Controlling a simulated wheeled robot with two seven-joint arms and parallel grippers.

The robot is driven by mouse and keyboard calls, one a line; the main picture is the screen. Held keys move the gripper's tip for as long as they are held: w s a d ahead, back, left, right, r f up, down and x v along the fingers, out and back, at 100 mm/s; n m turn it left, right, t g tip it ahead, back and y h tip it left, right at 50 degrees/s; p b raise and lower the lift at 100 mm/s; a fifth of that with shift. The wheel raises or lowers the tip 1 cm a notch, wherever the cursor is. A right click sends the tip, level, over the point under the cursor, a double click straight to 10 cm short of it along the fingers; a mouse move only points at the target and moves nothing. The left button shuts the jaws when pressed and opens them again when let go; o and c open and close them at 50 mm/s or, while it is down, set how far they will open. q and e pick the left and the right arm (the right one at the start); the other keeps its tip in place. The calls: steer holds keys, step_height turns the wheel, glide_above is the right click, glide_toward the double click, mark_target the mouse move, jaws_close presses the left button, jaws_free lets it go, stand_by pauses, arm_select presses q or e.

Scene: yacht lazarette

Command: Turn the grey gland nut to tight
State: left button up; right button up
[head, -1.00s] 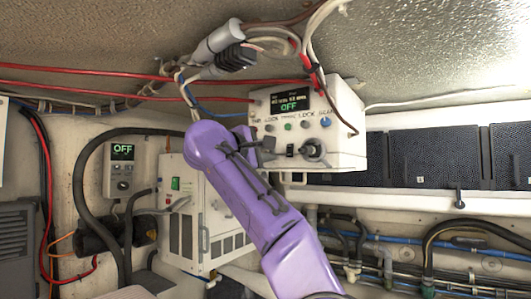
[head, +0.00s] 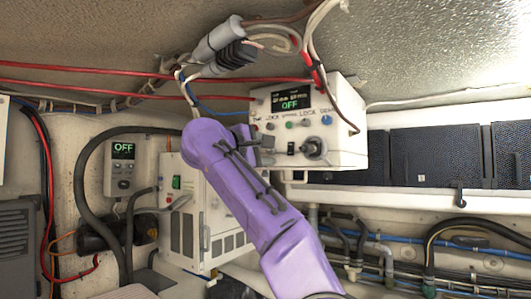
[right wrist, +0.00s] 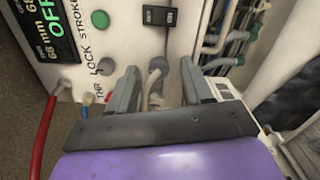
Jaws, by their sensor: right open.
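The white control box (head: 345,125) hangs upper centre in the head view, its display reading OFF. My right gripper (head: 266,144) is open at the lower left of its face. In the right wrist view the open fingers (right wrist: 157,90) straddle a small pale-grey fitting (right wrist: 154,83) on or near the panel. It may be the grey gland nut, but it is partly hidden and I cannot tell whether the fingers touch it. In the head view my gripper covers that spot. A dark grey round fitting (head: 314,149) sits farther right on the face, clear of the gripper. My left gripper is not visible.
A black rocker switch (head: 291,148) sits just right of my gripper. A green button (right wrist: 100,20) is above it on the panel. A red cable (right wrist: 42,138) runs close to the panel edge. A white vented unit (head: 195,225) stands below left.

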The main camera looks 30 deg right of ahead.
steer(key=b+v, duration=0.1)
steer(key=v, duration=0.9)
steer(key=shift+w+d+f, duration=0.1)
